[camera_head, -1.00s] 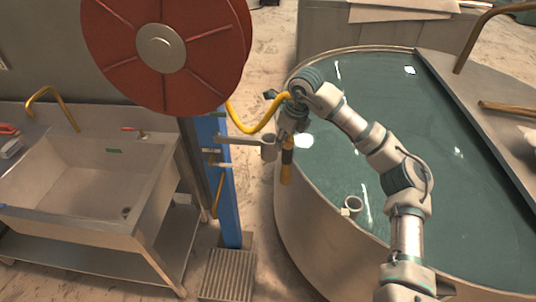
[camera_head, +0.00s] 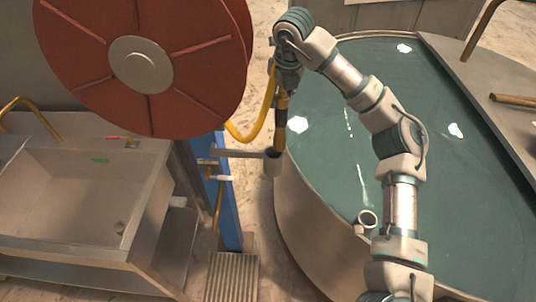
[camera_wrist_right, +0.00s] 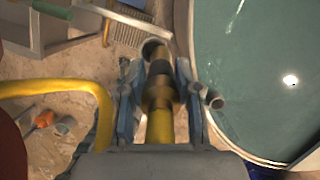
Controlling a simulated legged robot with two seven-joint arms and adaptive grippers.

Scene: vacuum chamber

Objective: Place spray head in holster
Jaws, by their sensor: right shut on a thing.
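The spray head (camera_head: 281,118) is a yellow and black wand on a yellow hose (camera_head: 250,132). My right gripper (camera_head: 287,84) is shut on it and holds it nearly upright, pointing down. The holster (camera_head: 272,165) is a grey open cup on the end of a flat bar from the blue post. The lower end of the spray head is just above or at the holster's mouth; I cannot tell whether it has entered. In the right wrist view the spray head (camera_wrist_right: 160,92) lies between the fingers, with the holster's rim (camera_wrist_right: 151,46) just beyond its tip. My left gripper is out of view.
A big red hose reel (camera_head: 95,100) hangs left of the gripper. The blue post (camera_head: 228,205) stands below it. A round water tank (camera_head: 305,225) is close on the right, and a sink (camera_head: 65,200) is at left.

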